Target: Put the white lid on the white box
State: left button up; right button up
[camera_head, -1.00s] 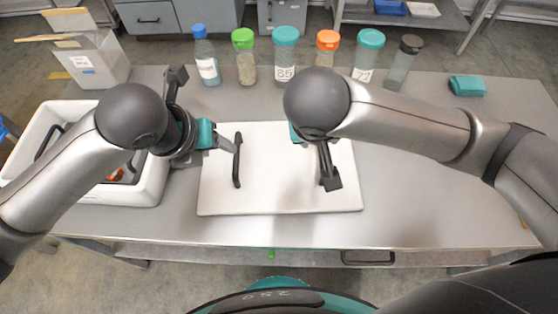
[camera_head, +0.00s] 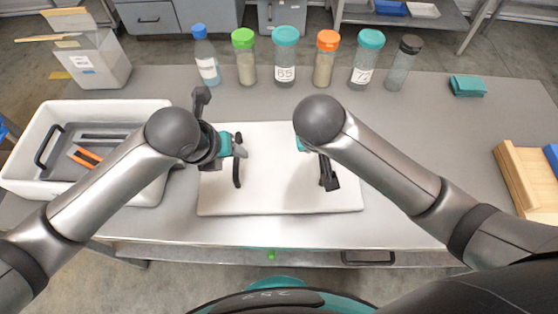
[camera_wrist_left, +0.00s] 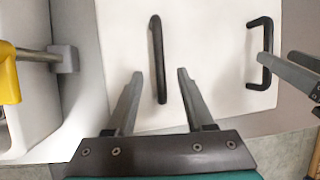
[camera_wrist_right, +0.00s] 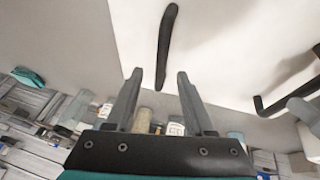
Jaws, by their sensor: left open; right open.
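The white lid (camera_head: 285,185) lies flat on the table and has two black bar handles. The white box (camera_head: 140,105) stands open to its left, with a grey tray (camera_head: 62,142) and an orange-handled tool inside. My left gripper (camera_head: 241,150) is open at the lid's left handle (camera_head: 237,175). In the left wrist view that handle (camera_wrist_left: 157,50) runs between the spread fingers (camera_wrist_left: 160,74). My right gripper is mostly hidden behind my arm in the head view, near the right handle (camera_head: 328,175). In the right wrist view its open fingers (camera_wrist_right: 159,74) straddle the end of that handle (camera_wrist_right: 166,40).
Several capped bottles (camera_head: 285,62) stand in a row along the back edge. A wooden block (camera_head: 525,175) is at the right edge.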

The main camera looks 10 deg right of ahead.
pick_arm(q)
jog(key=shift+x, duration=2.3)
pick_arm(e)
jog(key=shift+x, duration=2.3)
pick_arm(q)
grip_shut()
pick_arm(e)
grip_shut()
